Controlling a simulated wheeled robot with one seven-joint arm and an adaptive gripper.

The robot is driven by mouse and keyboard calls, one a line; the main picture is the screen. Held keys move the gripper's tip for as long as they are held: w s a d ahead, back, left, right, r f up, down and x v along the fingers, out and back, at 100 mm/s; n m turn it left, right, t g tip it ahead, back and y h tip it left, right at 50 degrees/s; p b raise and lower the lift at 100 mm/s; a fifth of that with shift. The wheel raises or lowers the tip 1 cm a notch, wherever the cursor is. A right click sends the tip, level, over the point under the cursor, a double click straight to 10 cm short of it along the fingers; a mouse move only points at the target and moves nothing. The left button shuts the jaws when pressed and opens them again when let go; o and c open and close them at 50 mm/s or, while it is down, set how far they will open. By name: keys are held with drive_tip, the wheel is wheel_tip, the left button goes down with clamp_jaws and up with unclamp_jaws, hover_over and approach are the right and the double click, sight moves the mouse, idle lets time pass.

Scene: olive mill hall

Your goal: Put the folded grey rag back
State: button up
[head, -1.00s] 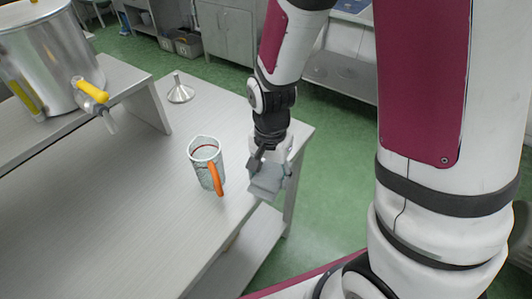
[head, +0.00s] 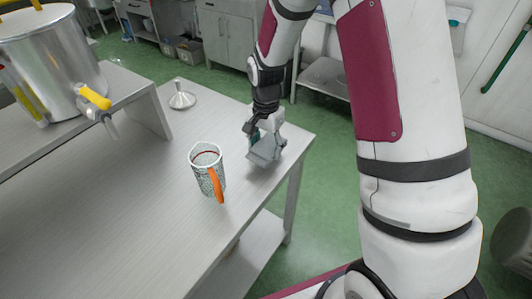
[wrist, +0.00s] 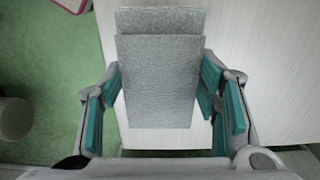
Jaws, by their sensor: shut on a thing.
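The folded grey rag (head: 265,149) is in my gripper (head: 263,132), over the right part of the table (head: 130,215) near its edge. In the wrist view the rag (wrist: 158,75) hangs between the two teal-padded fingers of my gripper (wrist: 162,95), which are shut on its sides. Part of the table top (wrist: 235,50) lies behind it, with green floor to the left. I cannot tell whether the rag's lower edge touches the table.
A speckled measuring jug (head: 205,172) with an orange handle stands just left of my gripper. A metal funnel (head: 181,96) stands further back. A steel vat (head: 50,65) with a yellow-handled tap sits on a raised shelf (head: 135,85) at the left. The front table top is clear.

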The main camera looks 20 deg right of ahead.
sight(266, 154)
drive_tip(key=shift+w+f, duration=0.2)
drive_tip(key=shift+f, duration=1.55)
drive_tip(key=shift+f, duration=0.2)
drive_tip(key=o, duration=1.1)
